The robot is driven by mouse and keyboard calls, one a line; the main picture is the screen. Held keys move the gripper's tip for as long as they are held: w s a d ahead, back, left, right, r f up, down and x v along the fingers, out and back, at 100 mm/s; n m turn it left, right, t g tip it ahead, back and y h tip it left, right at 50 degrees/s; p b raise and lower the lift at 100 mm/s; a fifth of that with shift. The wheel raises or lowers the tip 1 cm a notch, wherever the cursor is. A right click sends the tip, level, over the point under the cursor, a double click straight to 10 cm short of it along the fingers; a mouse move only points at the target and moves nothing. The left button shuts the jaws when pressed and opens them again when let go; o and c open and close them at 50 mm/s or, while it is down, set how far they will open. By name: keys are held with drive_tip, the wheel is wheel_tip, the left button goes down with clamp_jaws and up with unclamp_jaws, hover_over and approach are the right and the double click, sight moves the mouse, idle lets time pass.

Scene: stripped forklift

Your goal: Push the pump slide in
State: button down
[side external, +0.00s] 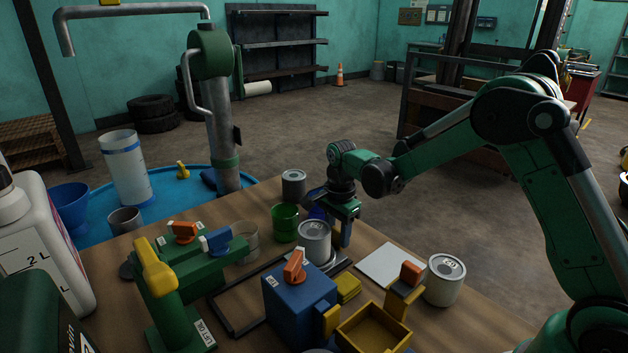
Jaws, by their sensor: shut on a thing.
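My gripper (338,212) points down over the far part of the bench. It is shut on a blue thing (317,213) that is mostly hidden by the fingers and by a grey lidded can (314,236) in front. A blue box (298,298) with an orange knob and a yellow block on its right side stands at the near middle, apart from my gripper. A green unit (185,305) with a yellow lever (156,266) stands to its left. No part is clearly marked as the pump slide, so I cannot tell which it is or how far in it sits.
A green can (285,222) and a grey can (293,185) stand close left of my gripper. A yellow tray (366,335) and a lidded can (443,280) stand at the right. A white sheet (390,265) lies flat. A blue basin (95,215) with a tall pipe is at left.

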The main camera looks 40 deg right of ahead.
drive_tip(key=a, duration=1)
drive_tip(key=shift+c, duration=2.2)
unclamp_jaws()
drive_tip(key=shift+r, duration=2.85)
